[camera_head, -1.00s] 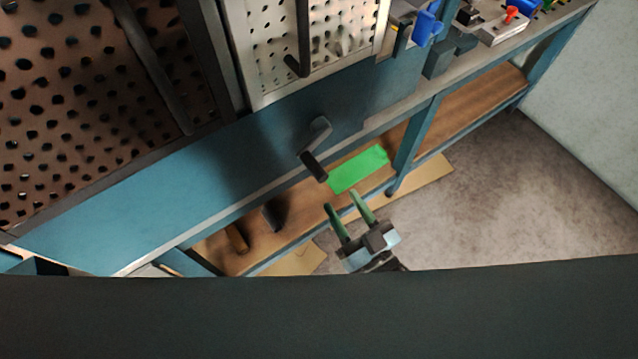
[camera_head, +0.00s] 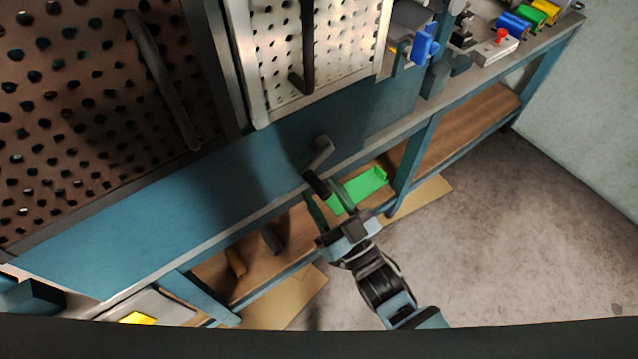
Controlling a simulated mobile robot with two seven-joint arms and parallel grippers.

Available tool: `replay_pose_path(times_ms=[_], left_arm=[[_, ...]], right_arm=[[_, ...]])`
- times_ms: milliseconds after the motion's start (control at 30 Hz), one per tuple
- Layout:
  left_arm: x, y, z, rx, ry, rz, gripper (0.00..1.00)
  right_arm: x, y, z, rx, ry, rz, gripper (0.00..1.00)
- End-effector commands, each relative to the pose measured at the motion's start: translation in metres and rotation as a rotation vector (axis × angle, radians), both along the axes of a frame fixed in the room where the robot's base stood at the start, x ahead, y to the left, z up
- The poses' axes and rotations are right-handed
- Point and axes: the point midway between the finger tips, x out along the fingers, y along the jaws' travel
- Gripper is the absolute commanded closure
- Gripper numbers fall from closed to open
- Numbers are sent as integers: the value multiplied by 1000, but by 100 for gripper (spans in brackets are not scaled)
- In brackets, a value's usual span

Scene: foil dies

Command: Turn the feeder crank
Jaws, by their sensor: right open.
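The feeder crank (camera_head: 319,152) sticks out from the blue front panel of the machine, below the perforated plates. It has a short grey arm and a dark cylindrical handle (camera_head: 316,183) that points down. My left gripper is not in view.
A wooden lower shelf (camera_head: 468,128) runs under the bench and holds a green tray (camera_head: 362,189). The blue bench leg (camera_head: 412,165) stands right of the crank. Blue, green and yellow rolls (camera_head: 513,24) sit at the top right. Grey floor (camera_head: 500,230) is clear at the right.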

Motion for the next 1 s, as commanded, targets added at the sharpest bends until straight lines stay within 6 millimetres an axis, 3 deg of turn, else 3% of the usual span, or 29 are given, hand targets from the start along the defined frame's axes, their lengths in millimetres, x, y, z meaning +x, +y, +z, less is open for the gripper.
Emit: replay_pose_path(times_ms=[200,533,833,1000], left_arm=[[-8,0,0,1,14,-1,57],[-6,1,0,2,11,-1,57],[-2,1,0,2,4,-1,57],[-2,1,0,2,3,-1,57]], right_arm=[[15,10,7,0,0,0,57],[17,12,8,0,1,0,58],[17,12,8,0,1,0,97],[16,12,8,0,1,0,100]])
